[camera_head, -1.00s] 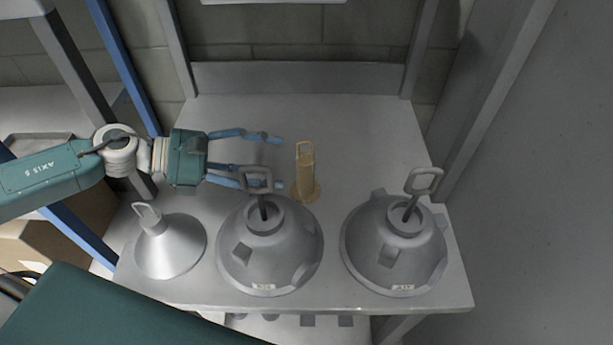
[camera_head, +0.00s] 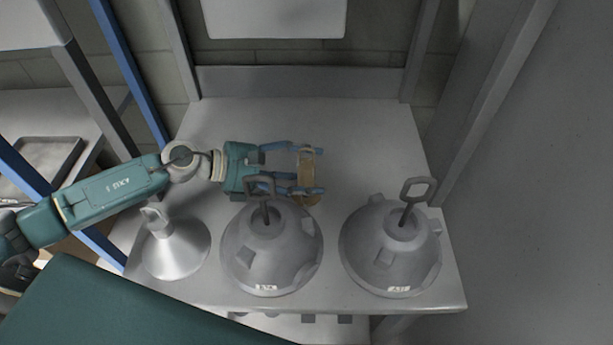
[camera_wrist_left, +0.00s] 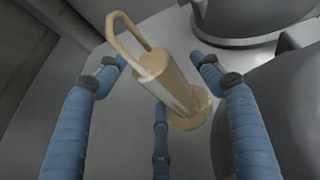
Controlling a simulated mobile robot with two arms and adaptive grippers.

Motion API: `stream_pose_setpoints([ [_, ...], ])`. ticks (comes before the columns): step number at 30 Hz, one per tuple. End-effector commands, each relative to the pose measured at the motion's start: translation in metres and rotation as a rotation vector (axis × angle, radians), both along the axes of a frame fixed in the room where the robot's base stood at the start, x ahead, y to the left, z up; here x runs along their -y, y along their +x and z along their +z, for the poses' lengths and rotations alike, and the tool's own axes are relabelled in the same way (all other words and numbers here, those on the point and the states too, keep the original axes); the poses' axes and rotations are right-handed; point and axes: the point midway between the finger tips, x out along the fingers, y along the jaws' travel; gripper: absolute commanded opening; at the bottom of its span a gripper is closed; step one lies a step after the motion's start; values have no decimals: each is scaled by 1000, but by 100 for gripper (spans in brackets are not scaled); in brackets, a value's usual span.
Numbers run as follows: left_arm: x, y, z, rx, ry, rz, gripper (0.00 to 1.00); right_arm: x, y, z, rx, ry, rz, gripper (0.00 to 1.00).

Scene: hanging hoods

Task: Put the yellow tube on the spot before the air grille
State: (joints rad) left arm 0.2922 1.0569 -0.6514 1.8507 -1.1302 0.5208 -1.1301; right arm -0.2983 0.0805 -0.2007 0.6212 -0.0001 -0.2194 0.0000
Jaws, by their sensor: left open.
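The yellow tube (camera_head: 306,168), tan-yellow with a loop handle on top and a round foot, stands upright on the grey bench. My left gripper (camera_head: 313,171) is open around it, with fingers on its far and near sides. In the left wrist view the tube (camera_wrist_left: 172,88) stands between the spread blue fingers of the gripper (camera_wrist_left: 160,72). A gap shows between the tube and the two upper fingers; whether the lower finger touches it I cannot tell. I cannot make out an air grille or a marked spot. My right gripper is not in view.
Two large grey hoods with loop handles, the middle one (camera_head: 270,262) and the right one (camera_head: 390,262), stand along the bench's front. A smaller grey cone (camera_head: 176,250) stands left. The bench (camera_head: 372,130) is clear at back right. Posts flank it.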

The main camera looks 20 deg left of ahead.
Motion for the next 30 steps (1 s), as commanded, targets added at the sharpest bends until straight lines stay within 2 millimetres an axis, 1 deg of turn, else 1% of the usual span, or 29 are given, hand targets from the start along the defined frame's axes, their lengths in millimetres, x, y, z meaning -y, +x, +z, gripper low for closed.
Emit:
stream_pose_setpoints([
  [3, -1, 0, -1, 0, 1, 1, 66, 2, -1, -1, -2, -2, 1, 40],
  [4, -1, 0, -1, 0, 1, 1, 64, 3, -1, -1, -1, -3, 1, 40],
  [8, -1, 0, -1, 0, 0, 1, 38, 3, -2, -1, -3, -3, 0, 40],
  [9, -1, 0, -1, 0, 0, 1, 30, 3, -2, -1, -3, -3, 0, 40],
  [11, -1, 0, -1, 0, 0, 1, 18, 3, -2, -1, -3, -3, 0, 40],
  [12, -1, 0, -1, 0, 0, 1, 10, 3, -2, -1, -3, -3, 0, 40],
  [13, -1, 0, 0, 1, -1, 1, 9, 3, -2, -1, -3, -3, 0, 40],
  [14, -1, 0, 0, 1, -1, 1, 4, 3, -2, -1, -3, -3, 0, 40],
  [20, -1, 0, 1, 1, -1, 1, 4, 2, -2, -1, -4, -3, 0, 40],
  [23, -1, 1, 6, 2, 0, 1, 3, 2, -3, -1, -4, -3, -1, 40],
  [26, -1, 1, 15, 3, 0, 1, 3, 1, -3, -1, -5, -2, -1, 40],
  [29, -1, 1, 31, 6, 2, 0, 3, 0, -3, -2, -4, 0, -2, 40],
  [30, -1, 1, 39, 8, 2, 0, 3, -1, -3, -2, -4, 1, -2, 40],
])
